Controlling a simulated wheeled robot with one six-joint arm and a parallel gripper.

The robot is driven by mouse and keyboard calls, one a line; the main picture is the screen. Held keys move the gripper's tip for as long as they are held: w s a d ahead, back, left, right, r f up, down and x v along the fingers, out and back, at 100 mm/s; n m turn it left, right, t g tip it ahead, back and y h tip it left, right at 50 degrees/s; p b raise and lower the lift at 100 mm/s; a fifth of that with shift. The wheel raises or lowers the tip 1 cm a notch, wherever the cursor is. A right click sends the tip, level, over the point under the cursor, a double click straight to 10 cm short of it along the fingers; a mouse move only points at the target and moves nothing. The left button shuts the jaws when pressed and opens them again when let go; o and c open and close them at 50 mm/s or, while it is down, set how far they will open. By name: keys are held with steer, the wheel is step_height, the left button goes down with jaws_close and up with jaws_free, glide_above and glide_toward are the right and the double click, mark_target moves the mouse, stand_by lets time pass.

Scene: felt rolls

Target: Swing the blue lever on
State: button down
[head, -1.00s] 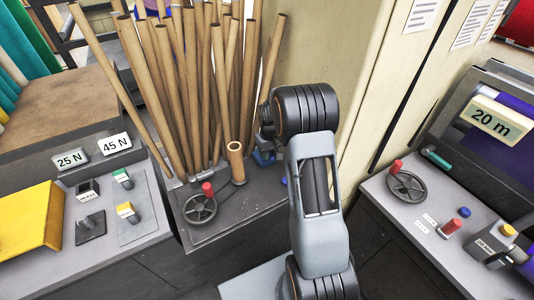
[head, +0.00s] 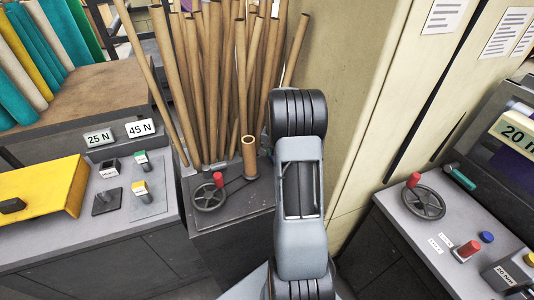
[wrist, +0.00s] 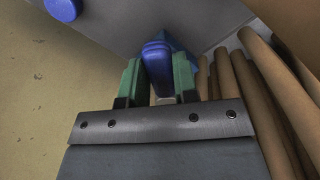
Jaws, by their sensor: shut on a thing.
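The blue lever (wrist: 157,55) shows in the wrist view as a rounded blue handle standing between the two green fingers of my gripper (wrist: 158,80). The gripper is shut on it. More blue, likely the lever's base, shows just behind the handle against a grey surface. In the head view my own arm hides the lever and the gripper.
Several brown tubes (head: 210,90) stand close beside the gripper, also along the right of the wrist view (wrist: 265,95). A handwheel (head: 210,197) with a red knob and a short tube (head: 249,158) are nearby. A blue button (wrist: 62,8) sits at upper left.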

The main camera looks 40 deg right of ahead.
steer(key=shift+w, duration=0.1)
stand_by(0.4)
steer(key=c, duration=0.9)
jaws_free()
steer(key=shift+r, duration=0.15)
step_height(320, 180, up, 14)
steer(key=shift+f+b, duration=0.2)
steer(key=shift+b, duration=0.5)
